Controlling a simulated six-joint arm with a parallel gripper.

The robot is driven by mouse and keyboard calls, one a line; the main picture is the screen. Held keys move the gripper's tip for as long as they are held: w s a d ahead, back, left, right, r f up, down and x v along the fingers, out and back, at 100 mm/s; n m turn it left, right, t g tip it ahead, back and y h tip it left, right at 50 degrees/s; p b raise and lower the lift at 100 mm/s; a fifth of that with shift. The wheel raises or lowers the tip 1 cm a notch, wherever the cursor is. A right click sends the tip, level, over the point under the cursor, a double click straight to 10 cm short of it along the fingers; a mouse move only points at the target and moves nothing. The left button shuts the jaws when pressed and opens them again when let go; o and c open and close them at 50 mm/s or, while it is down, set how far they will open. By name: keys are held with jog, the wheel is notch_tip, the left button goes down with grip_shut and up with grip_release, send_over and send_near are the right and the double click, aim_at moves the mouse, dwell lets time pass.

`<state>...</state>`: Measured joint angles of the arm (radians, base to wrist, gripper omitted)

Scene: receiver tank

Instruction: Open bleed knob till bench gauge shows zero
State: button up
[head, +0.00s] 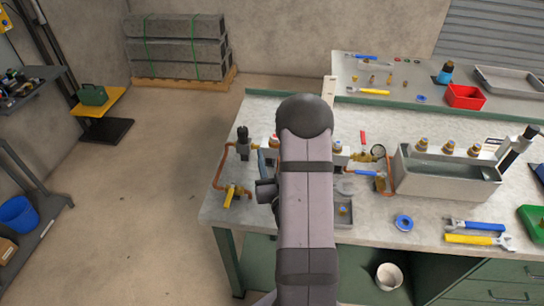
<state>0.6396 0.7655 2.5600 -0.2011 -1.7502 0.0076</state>
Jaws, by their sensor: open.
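The bench (225,205) carries brass and copper pipework. Brass knobs stand along the back of a grey tank or trough (447,180); I cannot tell which fitting is the bleed knob. My arm covers the middle of the bench. A dark part of my wrist shows at its left side, near the pipework. The jaws of my gripper are hidden.
Blue and yellow wrenches (478,239) and a blue ring (404,222) lie at the front right. A red bin (464,97) and a grey tray (510,80) are on the back bench. A white bucket (389,276) is below the front edge.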

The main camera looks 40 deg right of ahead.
jog(key=s+a+f+m+g+h, duration=0.1)
jog(key=f, duration=0.2)
jog(key=s+a+f+m+g+h, duration=0.1)
jog(key=s+f+h, duration=0.1)
jog(key=f, duration=0.1)
jog(key=s+a+f+m+g+h, duration=0.1)
jog(key=f+m+g+h, duration=0.1)
jog(key=f, duration=0.1)
jog(key=shift+s+a+f, duration=0.3)
jog(key=shift+s+a, duration=0.05)
jog(key=shift+s+a+f+h, duration=0.2)
jog(key=shift+s+a+h, duration=0.15)
jog(key=shift+s, duration=0.2)
jog(key=shift+d, duration=0.1)
jog(key=shift+m, duration=0.3)
jog(key=p+x, duration=0.2)
jog(key=x, duration=0.4)
jog(key=shift+s, duration=0.1)
jog(key=shift+w+d+p, duration=0.4)
jog(key=shift+w+d, duration=0.1)
